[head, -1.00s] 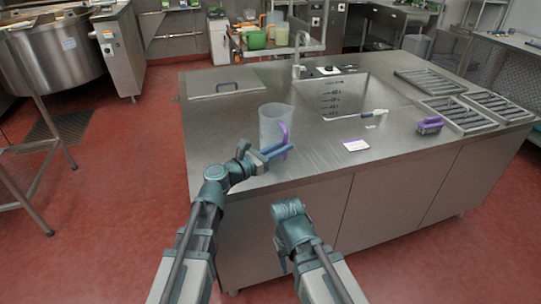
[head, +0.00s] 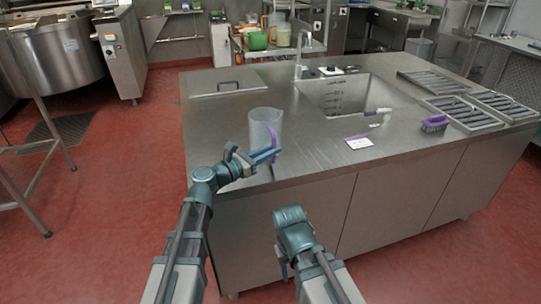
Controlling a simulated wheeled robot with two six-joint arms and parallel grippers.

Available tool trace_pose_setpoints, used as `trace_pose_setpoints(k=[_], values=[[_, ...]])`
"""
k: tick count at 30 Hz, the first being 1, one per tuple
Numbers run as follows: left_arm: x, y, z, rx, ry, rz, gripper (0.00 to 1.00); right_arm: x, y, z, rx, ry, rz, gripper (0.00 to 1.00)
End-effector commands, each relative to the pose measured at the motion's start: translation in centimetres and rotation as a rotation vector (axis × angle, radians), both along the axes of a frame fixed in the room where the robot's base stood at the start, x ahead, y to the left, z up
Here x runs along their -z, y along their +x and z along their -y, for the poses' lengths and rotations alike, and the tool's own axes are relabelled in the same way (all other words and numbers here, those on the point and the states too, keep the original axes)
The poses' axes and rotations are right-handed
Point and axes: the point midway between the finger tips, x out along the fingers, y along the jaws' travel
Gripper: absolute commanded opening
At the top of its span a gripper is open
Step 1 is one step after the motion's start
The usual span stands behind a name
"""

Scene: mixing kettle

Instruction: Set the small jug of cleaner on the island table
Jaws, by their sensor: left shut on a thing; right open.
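The small jug (head: 264,122) is translucent and pale with a purple handle. It is upright at the left front part of the steel island table (head: 215,122); I cannot tell whether its base touches the top. My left gripper (head: 265,156) is shut on the jug's handle from the front, and its fingers hide part of the handle and the jug's lower side. My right gripper (head: 281,262) is open and empty, low in front of the island's cabinet face, partly hidden by its own wrist.
A sink (head: 350,92) with a tap is set in the island. A white card (head: 358,142), a purple brush (head: 434,123) and slatted drain trays (head: 462,113) lie to the right. A lidded panel (head: 228,86) is at the back left. Bare steel surrounds the jug.

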Motion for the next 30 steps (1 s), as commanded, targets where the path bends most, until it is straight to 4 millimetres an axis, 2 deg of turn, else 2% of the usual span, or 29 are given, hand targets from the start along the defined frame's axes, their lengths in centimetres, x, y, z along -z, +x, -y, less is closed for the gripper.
trace_pose_setpoints(k=[8,9,14,25,30], values=[[0.2,0.0,0.0,0.0,0.0,0.0,0.0,0.2,0.0,0.0,0.0,0.0,0.0,0.5],[0.3,0.0,0.0,0.0,0.0,0.0,0.19,0.3,0.0,0.0,0.0,0.0,0.0,0.5],[0.1,0.0,0.0,0.0,0.0,0.0,0.48,0.1,0.0,0.0,0.0,0.0,0.0,0.5],[-0.4,0.0,0.0,0.0,0.0,0.0,0.48,-0.4,0.0,0.0,0.0,0.0,0.0,0.5],[-0.1,-2.0,-2.2,-0.004,0.0,0.0,0.48,-0.1,0.0,0.0,0.0,0.0,0.0,0.5]])
